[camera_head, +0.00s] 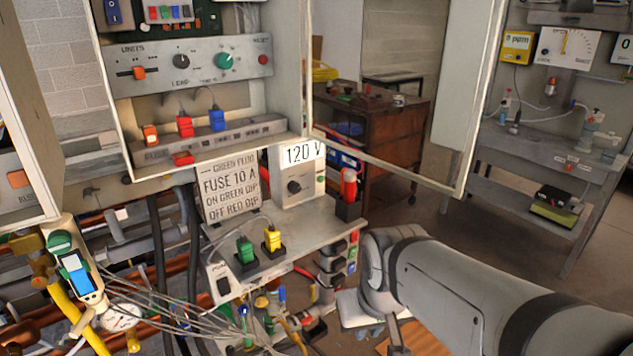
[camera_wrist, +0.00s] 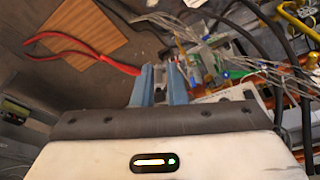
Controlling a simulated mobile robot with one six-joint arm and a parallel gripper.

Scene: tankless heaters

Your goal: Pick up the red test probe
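A red probe-like piece (camera_head: 349,186) stands upright in a black holder (camera_head: 348,208) at the right end of the small grey shelf. I take it to be the red test probe. It is not clearly visible in the wrist view. My gripper (camera_head: 369,331) is below and in front of the shelf, apart from the red piece, with its blue fingertips pointing down. In the wrist view my gripper (camera_wrist: 159,76) shows two blue fingers with a gap between them. I see nothing held between them.
The shelf (camera_head: 310,222) carries a 120 V box (camera_head: 296,172), a sign (camera_head: 230,189), and green (camera_head: 245,250) and yellow (camera_head: 272,239) plugs. An open cabinet door frame (camera_head: 468,100) stands above right. Loose wires (camera_wrist: 215,33) and red-handled pliers (camera_wrist: 75,52) lie below.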

